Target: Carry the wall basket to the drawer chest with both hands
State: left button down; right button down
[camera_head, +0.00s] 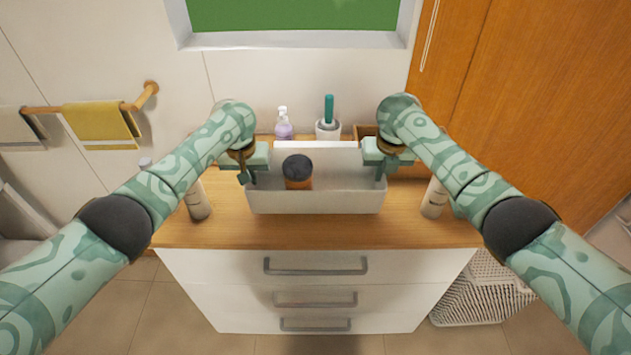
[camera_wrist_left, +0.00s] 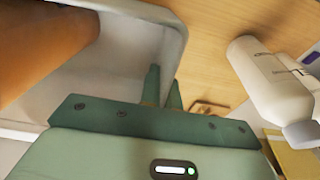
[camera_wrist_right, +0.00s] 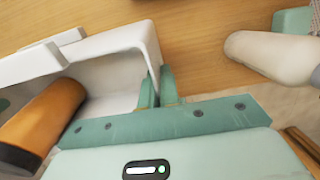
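The white wall basket (camera_head: 317,202) is at the top of the drawer chest (camera_head: 315,234); I cannot tell whether it rests on the wood or hangs just above it. It is level and holds an orange bottle with a dark cap (camera_head: 298,172). My left gripper (camera_head: 251,178) is shut on the basket's left end wall, with one finger on each side of the rim in the left wrist view (camera_wrist_left: 163,88). My right gripper (camera_head: 382,172) is shut on the right end wall, which also shows between its fingers in the right wrist view (camera_wrist_right: 156,86).
White bottles stand left (camera_head: 198,201) and right (camera_head: 434,198) of the basket. Behind it are a lilac pump bottle (camera_head: 283,130), a green-handled brush in a white holder (camera_head: 328,128) and a wooden box (camera_head: 364,132). The chest's front strip is clear. A woven basket (camera_head: 482,292) stands at right.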

pick_arm(q)
jog(key=c, duration=1.6)
grip_release()
jog(key=shift+w+f, duration=0.1)
jog(key=shift+w, duration=0.05)
jog(key=shift+c, duration=0.2)
pick_arm(e)
jog(key=c, duration=1.6)
grip_release()
jog(key=shift+w+f, duration=0.15)
jog(key=shift+c, duration=0.2)
pick_arm(q)
jog(key=shift+r, duration=0.2)
jog(key=r, duration=0.3)
jog(key=s+r, duration=0.1)
jog(key=r, duration=0.3)
jog(key=s+r, duration=0.1)
jog(key=r, duration=0.3)
jog(key=shift+r, duration=0.1)
jog(key=shift+s+r, duration=0.1)
pick_arm(e)
jog(key=shift+r, duration=0.45)
jog(key=r, duration=0.3)
jog(key=s+r, duration=0.1)
jog(key=r, duration=0.3)
jog(key=s+r, duration=0.1)
jog(key=r, duration=0.3)
jog(key=shift+s, duration=0.1)
